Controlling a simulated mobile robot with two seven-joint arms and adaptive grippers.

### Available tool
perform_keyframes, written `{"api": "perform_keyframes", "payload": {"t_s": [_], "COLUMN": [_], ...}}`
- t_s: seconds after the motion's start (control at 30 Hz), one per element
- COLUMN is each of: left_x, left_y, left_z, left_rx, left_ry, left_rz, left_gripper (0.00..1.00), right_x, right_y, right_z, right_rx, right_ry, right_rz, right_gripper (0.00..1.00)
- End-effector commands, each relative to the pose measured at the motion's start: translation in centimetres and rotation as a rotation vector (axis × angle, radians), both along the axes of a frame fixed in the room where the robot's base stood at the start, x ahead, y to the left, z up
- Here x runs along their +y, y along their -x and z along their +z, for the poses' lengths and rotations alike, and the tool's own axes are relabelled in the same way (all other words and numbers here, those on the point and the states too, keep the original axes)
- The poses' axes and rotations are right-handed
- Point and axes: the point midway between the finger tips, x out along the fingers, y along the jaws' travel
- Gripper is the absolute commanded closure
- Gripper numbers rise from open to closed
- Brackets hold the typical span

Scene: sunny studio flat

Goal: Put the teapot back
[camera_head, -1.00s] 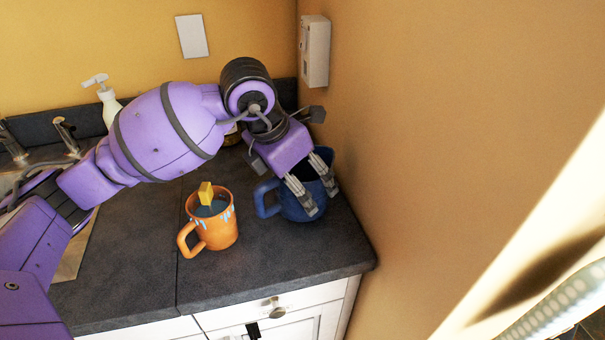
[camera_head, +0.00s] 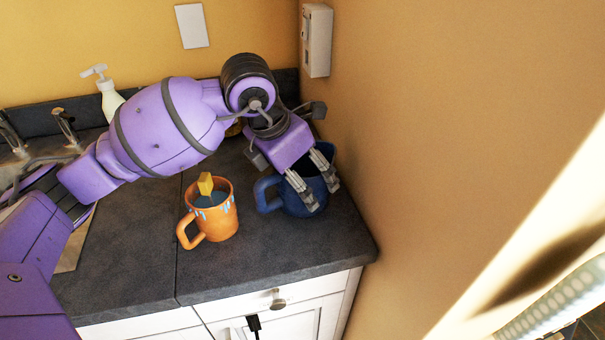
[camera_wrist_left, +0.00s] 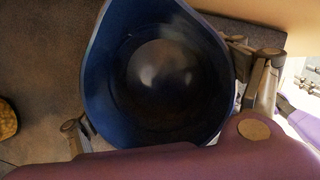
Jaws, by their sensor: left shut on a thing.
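The teapot is a dark blue, lidless pot (camera_head: 268,194) with a loop handle on its left side. It stands upright on the dark counter near the right wall. My left gripper (camera_head: 322,196) is shut on it, with its fingers over the near and right side of the pot. In the left wrist view, the pot's open round mouth (camera_wrist_left: 160,75) fills the middle, and a finger shows on each side of it. The inside looks empty but is dark. My right gripper is not in view.
An orange mug (camera_head: 217,222) with a yellow block (camera_head: 205,184) in it stands just left of the pot. A white soap bottle (camera_head: 108,100) and taps (camera_head: 66,128) are at the back left. The counter (camera_head: 130,255) is clear in front of the mug.

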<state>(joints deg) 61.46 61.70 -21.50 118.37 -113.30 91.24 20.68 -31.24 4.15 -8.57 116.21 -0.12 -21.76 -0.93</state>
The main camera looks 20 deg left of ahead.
Motion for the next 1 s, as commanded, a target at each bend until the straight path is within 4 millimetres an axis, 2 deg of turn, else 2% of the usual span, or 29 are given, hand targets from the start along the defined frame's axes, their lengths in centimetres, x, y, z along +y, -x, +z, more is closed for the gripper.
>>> {"api": "perform_keyframes", "payload": {"t_s": [0.17, 0.2, 0.3, 0.73, 0.87, 1.0], "left_x": [0.0, 0.0, 0.0, 0.1, 0.5, 1.1], "left_y": [0.0, 0.0, 0.0, 0.1, 0.5, 1.4], "left_z": [-0.3, -0.4, -0.3, -0.1, 1.5, 4.3], "left_rx": [-0.002, -0.002, -0.002, -0.001, -0.003, -0.006], "left_ry": [0.000, 0.000, 0.000, -0.001, -0.002, -0.002], "left_rz": [0.000, 0.000, 0.000, 0.000, 0.000, 0.001], "left_gripper": [0.62, 0.12, 0.00, 0.00, 0.00, 0.00], "right_x": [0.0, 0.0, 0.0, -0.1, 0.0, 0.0], "right_y": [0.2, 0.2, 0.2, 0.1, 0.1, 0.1], "right_z": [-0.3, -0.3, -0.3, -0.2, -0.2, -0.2], "right_rx": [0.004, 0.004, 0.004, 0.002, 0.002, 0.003], "right_ry": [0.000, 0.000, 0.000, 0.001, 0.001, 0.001], "right_rz": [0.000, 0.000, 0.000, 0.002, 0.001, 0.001], "right_gripper": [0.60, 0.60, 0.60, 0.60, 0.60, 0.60]}}
